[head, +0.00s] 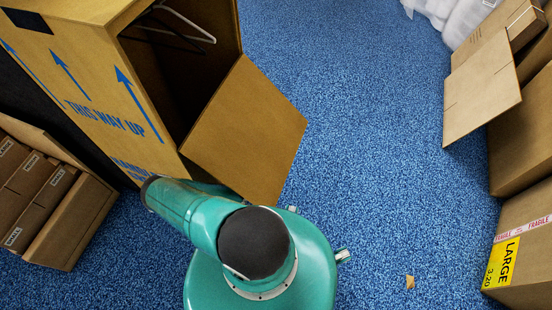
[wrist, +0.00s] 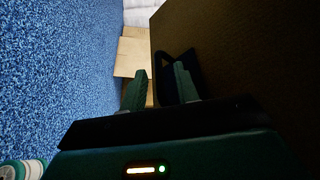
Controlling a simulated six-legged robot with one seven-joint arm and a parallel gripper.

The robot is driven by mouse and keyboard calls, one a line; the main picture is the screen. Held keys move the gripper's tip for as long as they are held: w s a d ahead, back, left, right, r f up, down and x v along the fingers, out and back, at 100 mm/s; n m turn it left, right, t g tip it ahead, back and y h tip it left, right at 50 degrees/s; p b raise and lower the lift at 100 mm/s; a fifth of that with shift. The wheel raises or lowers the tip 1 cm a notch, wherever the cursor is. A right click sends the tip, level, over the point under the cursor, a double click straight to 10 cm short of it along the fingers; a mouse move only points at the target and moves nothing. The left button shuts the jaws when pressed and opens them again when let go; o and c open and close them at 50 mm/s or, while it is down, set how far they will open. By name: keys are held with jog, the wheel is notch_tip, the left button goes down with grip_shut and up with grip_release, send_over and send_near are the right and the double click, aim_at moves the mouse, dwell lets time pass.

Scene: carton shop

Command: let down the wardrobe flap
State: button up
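The wardrobe carton (head: 95,85) stands upright at the upper left in the head view, with its front open. Its brown flap (head: 245,130) sticks out at an angle from the opening, over the blue floor. In the wrist view a dark brown cardboard panel, which looks like the flap (wrist: 235,55), fills the right side. My gripper (wrist: 160,85) is open, its two fingers apart. The right finger overlaps the panel and the left finger is just past its edge. I cannot tell whether they touch it. In the head view my gripper is hidden.
A carton holding smaller boxes (head: 70,225) stands at the left. Several cartons (head: 525,240) line the right side, one with an open flap (head: 482,95). The blue floor (head: 370,130) between is clear except for a small brown scrap (head: 410,282).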

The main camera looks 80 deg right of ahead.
jog(key=shift+x, duration=0.8)
grip_shut()
jog(key=w+f+m, duration=0.2)
jog(key=w+f, duration=0.2)
jog(key=w, duration=0.3)
jog(key=shift+w+d+f+m+y, duration=0.25)
jog(key=shift+d+m+y, duration=0.05)
jog(key=shift+d+y, duration=0.15)
